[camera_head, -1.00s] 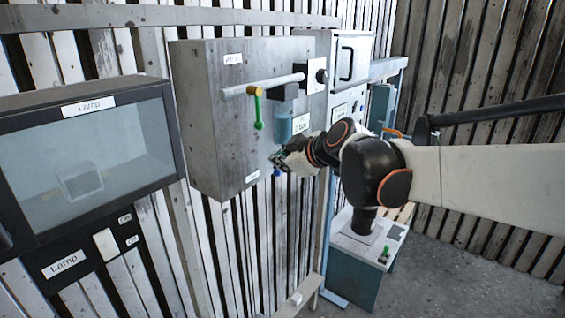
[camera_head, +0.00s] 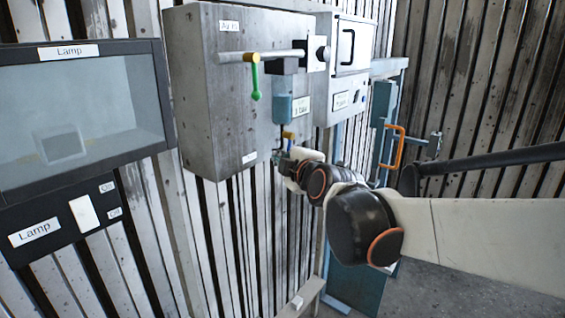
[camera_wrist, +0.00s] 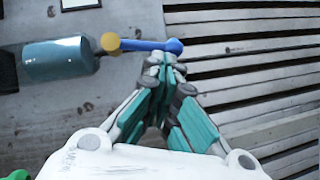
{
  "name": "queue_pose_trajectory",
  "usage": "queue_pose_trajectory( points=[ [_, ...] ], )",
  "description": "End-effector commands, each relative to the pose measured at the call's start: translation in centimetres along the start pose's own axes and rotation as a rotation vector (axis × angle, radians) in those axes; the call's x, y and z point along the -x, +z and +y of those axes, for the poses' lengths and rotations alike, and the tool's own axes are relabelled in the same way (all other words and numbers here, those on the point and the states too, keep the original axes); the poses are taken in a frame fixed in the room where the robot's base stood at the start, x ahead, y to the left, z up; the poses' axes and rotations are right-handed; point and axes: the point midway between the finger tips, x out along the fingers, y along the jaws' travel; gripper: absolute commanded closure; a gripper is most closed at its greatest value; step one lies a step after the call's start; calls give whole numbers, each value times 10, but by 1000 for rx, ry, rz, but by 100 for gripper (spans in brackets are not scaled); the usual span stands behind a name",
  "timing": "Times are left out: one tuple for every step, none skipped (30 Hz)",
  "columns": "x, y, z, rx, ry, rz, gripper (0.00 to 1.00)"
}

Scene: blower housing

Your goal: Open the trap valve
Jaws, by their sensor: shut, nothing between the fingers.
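The trap valve appears to be the small valve below the blue-grey cylinder. Its yellow hub (camera_head: 288,135) shows just above my gripper in the head view. In the wrist view the yellow hub (camera_wrist: 110,42) sits by the cylinder (camera_wrist: 60,60). The blue handle (camera_wrist: 150,45) extends from it, roughly in line with the cylinder and away from it. My gripper (camera_wrist: 167,62) is shut and empty, its fingertips close beside the blue handle's outer end. I cannot tell whether they touch. In the head view my gripper (camera_head: 281,157) partly hides the handle.
A grey box (camera_head: 205,100) stands behind the valve. A green-handled valve (camera_head: 255,80) hangs on the pipe (camera_head: 285,55) above. A lamp unit (camera_head: 80,120) is at the left. An orange handle (camera_head: 398,150) is at the right, beyond my arm.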

Motion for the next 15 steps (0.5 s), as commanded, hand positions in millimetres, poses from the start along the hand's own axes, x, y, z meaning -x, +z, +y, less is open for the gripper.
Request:
queue_pose_trajectory(
  points=[
    [-1, 2, -3, -1, 0, 0, 100],
    [-2, 2, -3, -1, 0, 0, 100],
    [-2, 3, -4, -1, -1, 0, 100],
    [-2, 4, -4, -1, -1, 0, 100],
    [-3, 4, -5, -1, -1, 0, 100],
    [-3, 5, -5, -2, -1, 0, 100],
    [-3, 5, -5, -2, -1, 0, 100],
    [-4, 6, -6, -2, -1, 0, 100],
    [-4, 6, -6, -2, -1, 0, 100],
    [-4, 6, -6, -2, -1, 0, 100],
    [-4, 7, -6, -2, -1, 0, 100],
    [-4, 7, -6, -2, -1, 0, 100],
    [-5, 7, -6, -2, -1, 0, 100],
    [-5, 7, -6, -2, -1, 0, 100],
    [-5, 7, -7, -2, -1, 0, 100]
  ],
)
